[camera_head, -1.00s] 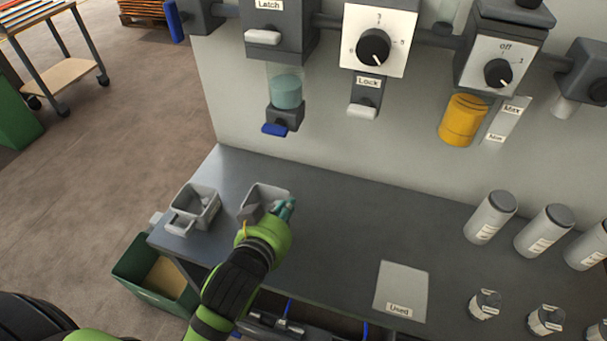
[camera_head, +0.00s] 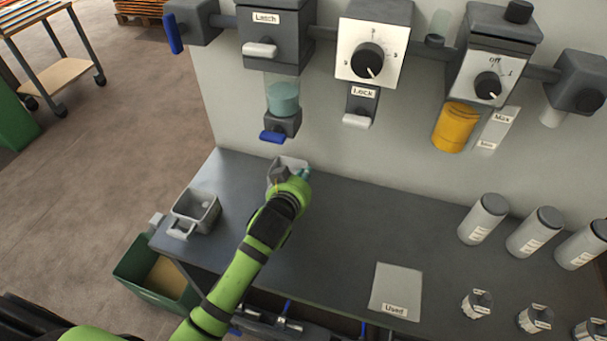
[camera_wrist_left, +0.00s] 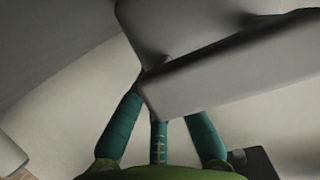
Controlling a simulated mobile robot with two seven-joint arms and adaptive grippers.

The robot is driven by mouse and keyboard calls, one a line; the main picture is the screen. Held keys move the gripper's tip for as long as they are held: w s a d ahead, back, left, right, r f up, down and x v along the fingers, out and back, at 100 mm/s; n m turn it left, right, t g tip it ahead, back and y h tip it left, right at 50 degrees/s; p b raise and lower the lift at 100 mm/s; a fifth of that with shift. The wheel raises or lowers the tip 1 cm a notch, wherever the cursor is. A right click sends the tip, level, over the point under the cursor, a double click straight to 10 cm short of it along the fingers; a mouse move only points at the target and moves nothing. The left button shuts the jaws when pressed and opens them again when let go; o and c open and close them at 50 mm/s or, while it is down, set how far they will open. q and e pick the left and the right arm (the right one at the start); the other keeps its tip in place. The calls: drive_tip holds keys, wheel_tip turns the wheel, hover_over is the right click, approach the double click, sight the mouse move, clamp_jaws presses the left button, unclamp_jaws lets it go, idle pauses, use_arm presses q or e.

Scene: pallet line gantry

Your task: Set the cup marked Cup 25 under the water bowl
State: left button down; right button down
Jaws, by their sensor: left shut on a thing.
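My left gripper (camera_head: 303,175) is shut on a grey square cup (camera_head: 291,162) near the wall at the back left of the bench. In the left wrist view its teal fingers (camera_wrist_left: 160,112) close on the pale grey handle bar of the cup (camera_wrist_left: 240,62). No marking on this cup is readable. The water bowl (camera_head: 283,98), clear with blue-green water, hangs above the held cup, with a blue lever (camera_head: 272,136) at its outlet. A second grey cup (camera_head: 207,205) with a handle stands at the bench's left edge. My right gripper is not in view.
The grey bench (camera_head: 335,240) is clear in the middle. A pale pad marked Used (camera_head: 396,288) lies at the front. Several grey canisters (camera_head: 483,220) and small jars (camera_head: 477,303) stand at right. A green bin (camera_head: 155,275) is below the left edge.

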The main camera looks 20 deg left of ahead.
use_arm(q)
drive_tip(key=c, duration=1.4)
unclamp_jaws()
drive_tip(key=v, duration=1.2)
drive_tip(key=shift+r, duration=0.1)
